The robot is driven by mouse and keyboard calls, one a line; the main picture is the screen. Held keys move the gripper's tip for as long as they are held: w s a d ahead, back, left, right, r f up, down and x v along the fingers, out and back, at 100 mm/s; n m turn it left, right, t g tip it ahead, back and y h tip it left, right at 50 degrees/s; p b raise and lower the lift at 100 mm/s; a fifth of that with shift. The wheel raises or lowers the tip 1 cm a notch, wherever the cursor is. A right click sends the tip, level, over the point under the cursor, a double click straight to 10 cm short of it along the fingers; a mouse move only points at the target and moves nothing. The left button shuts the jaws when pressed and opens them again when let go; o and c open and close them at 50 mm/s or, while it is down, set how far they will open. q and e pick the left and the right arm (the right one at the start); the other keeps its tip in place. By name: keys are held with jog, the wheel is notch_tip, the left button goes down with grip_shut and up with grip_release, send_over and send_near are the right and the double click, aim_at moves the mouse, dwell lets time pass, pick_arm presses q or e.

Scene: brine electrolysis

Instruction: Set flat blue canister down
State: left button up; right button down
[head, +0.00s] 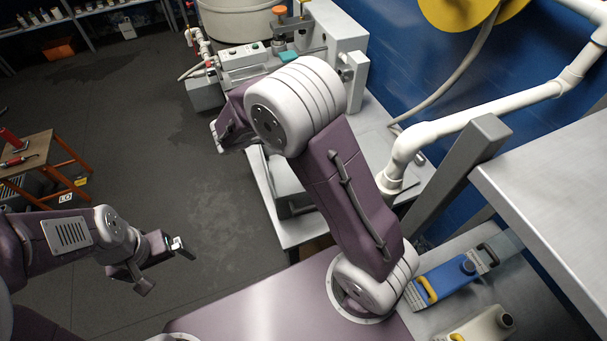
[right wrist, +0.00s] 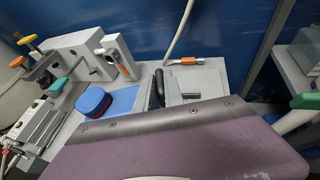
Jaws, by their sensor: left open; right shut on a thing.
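My left gripper (head: 165,265) is open and empty over the floor in the head view. My right arm bends up and over the grey bench, and its gripper end (head: 218,138) shows only in part at the left of the elbow. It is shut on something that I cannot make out.
A valve machine (head: 245,60) stands at the back of the bench (head: 262,185). A white pipe (head: 460,120) runs along the blue wall. A pale canister (head: 480,325) stands near the blue one. A grey shelf (head: 555,165) juts in at right.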

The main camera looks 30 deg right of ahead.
jog(key=shift+a+f, duration=0.1)
jog(key=shift+f, duration=0.1)
notch_tip(320, 180, down, 17)
jog(key=b, duration=0.1)
jog(key=shift+f, duration=0.15)
jog(key=shift+a+b, duration=0.1)
jog(key=shift+b, duration=0.2)
jog(key=c, duration=1.7)
grip_release()
jog(key=shift+s+f, duration=0.1)
jog(key=shift+f, duration=0.05)
jog(key=shift+c, duration=0.2)
jog(key=shift+o, duration=1.4)
